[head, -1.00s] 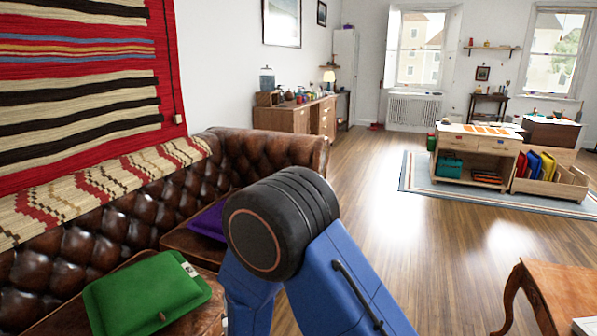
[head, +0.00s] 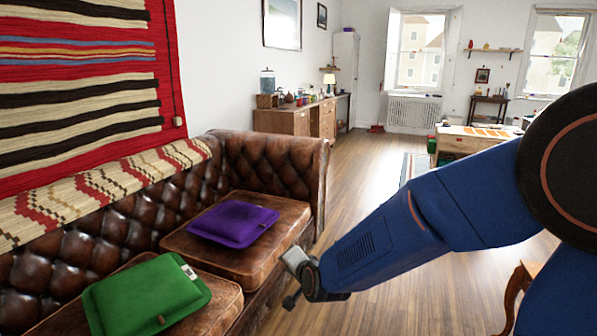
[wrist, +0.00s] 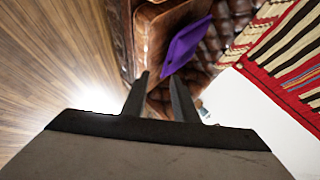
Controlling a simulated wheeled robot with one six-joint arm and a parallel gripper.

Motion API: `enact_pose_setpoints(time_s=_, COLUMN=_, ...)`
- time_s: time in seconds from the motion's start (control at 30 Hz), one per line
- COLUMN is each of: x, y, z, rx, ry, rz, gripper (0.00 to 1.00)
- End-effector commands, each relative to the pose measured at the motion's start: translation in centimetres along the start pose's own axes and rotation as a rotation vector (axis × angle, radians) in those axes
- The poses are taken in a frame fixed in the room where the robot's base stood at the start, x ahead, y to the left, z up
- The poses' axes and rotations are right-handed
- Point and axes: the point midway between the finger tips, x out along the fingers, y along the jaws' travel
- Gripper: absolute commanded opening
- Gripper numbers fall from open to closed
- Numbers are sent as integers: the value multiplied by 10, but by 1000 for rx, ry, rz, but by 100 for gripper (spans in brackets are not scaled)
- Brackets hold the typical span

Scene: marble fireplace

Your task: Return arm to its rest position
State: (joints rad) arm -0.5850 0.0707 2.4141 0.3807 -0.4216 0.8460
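My arm crosses the right side of the head view, its blue forearm sloping down to the left. My gripper, at the end of it near the sofa's front edge, is only partly visible there. In the wrist view my gripper (wrist: 158,82) has two dark fingers standing apart with nothing between them, so it is open and empty. A purple cushion (head: 233,223) lies on the far seat of the brown leather sofa (head: 190,185). It also shows beyond the fingertips in the wrist view (wrist: 187,42), apart from them. A green cushion (head: 146,297) lies on the nearer seat.
A striped throw (head: 110,190) covers the sofa back. A wooden sideboard (head: 290,122) stands against the far left wall. A work table (head: 470,137) is partly hidden behind my arm. A wooden table leg (head: 516,292) shows at lower right. Open wooden floor (head: 365,190) lies between.

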Motion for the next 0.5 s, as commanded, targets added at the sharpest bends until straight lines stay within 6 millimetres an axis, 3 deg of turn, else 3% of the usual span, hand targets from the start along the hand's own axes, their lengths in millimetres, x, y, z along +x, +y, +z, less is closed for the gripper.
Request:
enact_pose_setpoints(time_s=0.2, x=-55, y=15, z=-41, rx=-125, ry=-42, rz=74, gripper=26)
enact_pose_setpoints(time_s=0.5, x=-139, y=51, z=-78, rx=-311, ry=-113, rz=187, gripper=26)
